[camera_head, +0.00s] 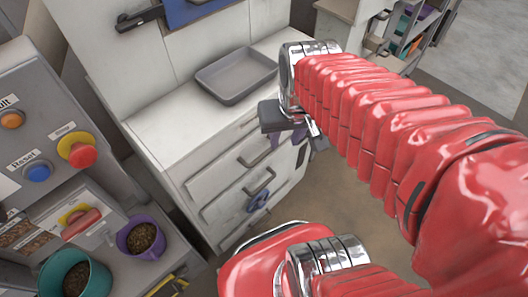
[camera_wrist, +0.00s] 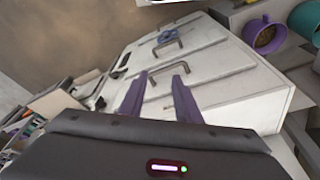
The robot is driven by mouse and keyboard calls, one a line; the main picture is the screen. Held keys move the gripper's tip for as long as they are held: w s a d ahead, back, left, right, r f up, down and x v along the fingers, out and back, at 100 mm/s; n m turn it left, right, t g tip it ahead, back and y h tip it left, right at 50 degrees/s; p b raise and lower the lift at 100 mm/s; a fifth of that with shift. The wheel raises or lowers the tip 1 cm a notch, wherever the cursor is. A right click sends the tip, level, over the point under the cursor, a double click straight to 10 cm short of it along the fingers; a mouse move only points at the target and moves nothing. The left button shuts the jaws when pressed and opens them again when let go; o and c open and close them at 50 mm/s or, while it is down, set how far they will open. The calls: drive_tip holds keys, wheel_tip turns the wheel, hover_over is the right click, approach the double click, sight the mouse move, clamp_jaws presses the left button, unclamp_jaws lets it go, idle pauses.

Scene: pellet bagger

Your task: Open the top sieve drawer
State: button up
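A white cabinet (camera_head: 160,135) with stacked drawer fronts stands in the middle of the head view. An upper bar handle (camera_head: 255,156) and a lower bar handle (camera_head: 260,184) show on its front. I cannot tell for certain which drawer is the sieve drawer; the fronts look shut. My gripper (camera_head: 293,137) hangs in front of the cabinet's upper right part. In the wrist view my gripper (camera_wrist: 160,72) has its two purple fingers apart, with nothing between them. The upper handle (camera_wrist: 166,68) appears between and beyond the fingertips; contact is not visible.
A grey tray (camera_head: 236,75) sits on the cabinet top. A control panel with a red stop button (camera_head: 82,155) stands at left. A purple cup (camera_head: 141,237) and a teal cup (camera_head: 75,275) hold pellets. A blue knob-like thing (camera_head: 258,200) is low on the front.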

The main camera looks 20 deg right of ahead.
drive_tip(key=d+f+m+g+y, duration=0.1)
drive_tip(key=d+f+m+g, duration=0.1)
drive_tip(key=d+f+m, duration=0.3)
drive_tip(key=m+t+y, duration=0.6)
drive_tip(key=m+y, duration=0.8)
drive_tip(key=m, duration=2.1)
approach(265, 152)
drive_tip(key=shift+s+d+f, duration=0.1)
drive_tip(key=shift+s+d, duration=0.15)
drive_tip(key=shift+d, duration=0.3)
drive_tip(key=shift+s+d+f, duration=0.15)
drive_tip(key=shift+s+d, duration=0.1)
drive_tip(key=shift+d, duration=0.3)
drive_tip(key=shift+s+d+f, duration=0.1)
drive_tip(key=shift+s+d, duration=0.15)
drive_tip(key=shift+d, duration=0.3)
drive_tip(key=x, duration=1.3)
drive_tip(key=shift+a+r, duration=0.1)
drive_tip(key=shift+a, duration=0.3)
